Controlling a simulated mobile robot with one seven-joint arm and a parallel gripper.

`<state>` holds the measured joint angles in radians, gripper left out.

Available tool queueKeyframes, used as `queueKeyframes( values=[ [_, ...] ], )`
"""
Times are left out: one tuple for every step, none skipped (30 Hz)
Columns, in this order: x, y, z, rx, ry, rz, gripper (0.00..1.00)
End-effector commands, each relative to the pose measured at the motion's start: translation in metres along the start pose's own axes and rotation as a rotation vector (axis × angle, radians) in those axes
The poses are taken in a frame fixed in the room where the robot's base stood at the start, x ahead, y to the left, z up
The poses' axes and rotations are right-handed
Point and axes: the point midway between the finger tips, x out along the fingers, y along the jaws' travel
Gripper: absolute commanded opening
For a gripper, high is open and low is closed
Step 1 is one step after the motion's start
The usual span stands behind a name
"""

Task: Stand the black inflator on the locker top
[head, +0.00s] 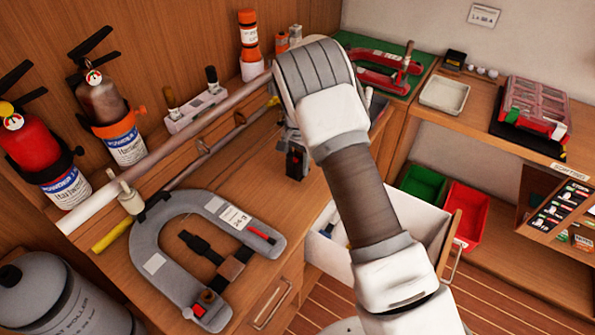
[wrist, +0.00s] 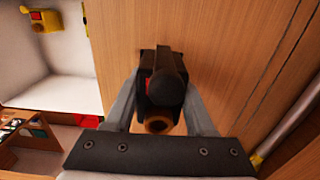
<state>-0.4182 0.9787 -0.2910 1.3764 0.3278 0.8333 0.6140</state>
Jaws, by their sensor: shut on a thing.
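The black inflator (wrist: 168,75) has a small red patch and an orange-brown ring at its near end. My gripper (wrist: 163,92) is shut on it, one grey finger on each side, in the wrist view. In the head view the inflator (head: 295,164) shows as a small dark block under my gripper (head: 291,142), over the wooden locker top (head: 235,162). My arm hides part of it. I cannot tell whether its base touches the wood.
A grey horseshoe buoy (head: 158,235) lies on the near left of the top. A long pale pole (head: 165,148) crosses behind. An open white drawer (head: 425,222) juts out at right. Extinguishers (head: 118,125) hang on the left wall. Bare wood surrounds the inflator.

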Motion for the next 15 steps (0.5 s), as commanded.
queueKeyframes(
  values=[
    [0.004, 0.000, 0.000, 0.000, -0.001, 0.001, 0.00],
    [0.007, 0.000, 0.000, 0.000, -0.001, 0.002, 0.00],
    [0.013, 0.001, 0.000, 0.000, -0.001, 0.002, 0.00],
    [0.018, 0.001, 0.000, 0.000, -0.001, 0.003, 0.00],
    [0.022, 0.001, 0.000, 0.000, -0.002, 0.003, 0.00],
    [0.028, 0.001, 0.000, 0.000, -0.002, 0.003, 0.00],
    [0.031, 0.001, 0.000, 0.000, -0.001, 0.002, 0.00],
    [0.034, 0.000, -0.001, 0.000, 0.000, 0.001, 0.00],
    [0.037, 0.000, -0.001, 0.000, 0.000, 0.000, 0.00],
    [0.038, 0.000, -0.001, 0.000, 0.000, 0.000, 0.00],
    [0.038, 0.000, -0.001, 0.000, 0.000, -0.001, 0.00],
    [0.038, 0.000, -0.001, 0.000, 0.001, -0.001, 0.00],
    [0.038, 0.000, -0.001, 0.000, 0.001, -0.001, 0.00],
    [0.038, 0.000, -0.001, 0.000, 0.001, -0.001, 0.00],
    [0.038, 0.000, -0.001, 0.000, 0.000, -0.001, 0.00]
  ],
)
